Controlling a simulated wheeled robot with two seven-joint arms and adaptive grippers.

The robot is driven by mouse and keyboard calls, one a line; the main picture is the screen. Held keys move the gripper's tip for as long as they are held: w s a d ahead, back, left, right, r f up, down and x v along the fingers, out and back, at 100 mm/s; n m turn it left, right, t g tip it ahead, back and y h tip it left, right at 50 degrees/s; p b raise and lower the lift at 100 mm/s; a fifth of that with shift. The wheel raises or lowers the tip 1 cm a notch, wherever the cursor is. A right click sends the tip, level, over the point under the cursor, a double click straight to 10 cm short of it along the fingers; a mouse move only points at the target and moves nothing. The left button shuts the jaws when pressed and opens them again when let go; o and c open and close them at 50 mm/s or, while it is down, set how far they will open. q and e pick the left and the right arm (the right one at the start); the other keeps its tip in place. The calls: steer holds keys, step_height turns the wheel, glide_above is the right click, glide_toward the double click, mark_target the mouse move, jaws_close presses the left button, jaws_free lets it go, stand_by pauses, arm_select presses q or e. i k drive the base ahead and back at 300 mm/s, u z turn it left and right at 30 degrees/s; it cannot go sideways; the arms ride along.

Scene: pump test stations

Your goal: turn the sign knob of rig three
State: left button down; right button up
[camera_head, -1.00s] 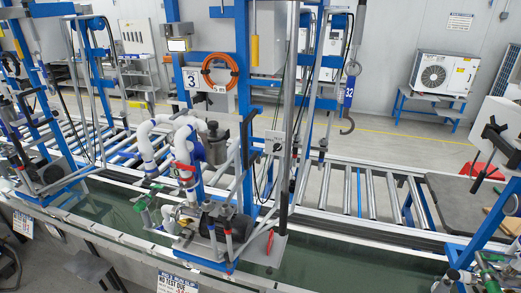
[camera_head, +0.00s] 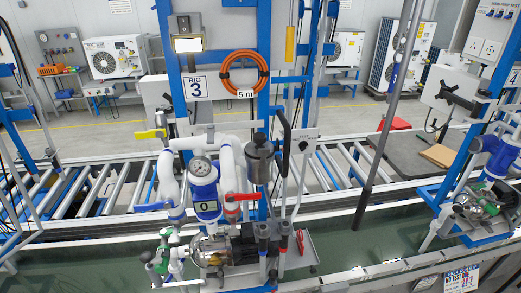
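A small grey box with a dark round knob (camera_head: 303,145) is mounted on the rig, right of the dark cylinder. I cannot tell whether this is the sign knob. A small lit panel (camera_head: 187,44) sits above the plate; no knob on it can be made out. Neither of my grippers is in view.
Rig three's white pipes, gauge (camera_head: 202,167) and pump (camera_head: 210,250) stand in front, beside a red-handled valve (camera_head: 241,197). An orange hose coil (camera_head: 235,72) hangs above. A dark slanted pole (camera_head: 375,150) stands at right. Another rig (camera_head: 480,205) is at far right.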

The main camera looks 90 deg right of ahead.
mark_target(303, 145)
steer(key=i, duration=0.8)
steer(key=z, duration=4)
steer(key=i, duration=0.1)
steer(key=u, duration=0.15)
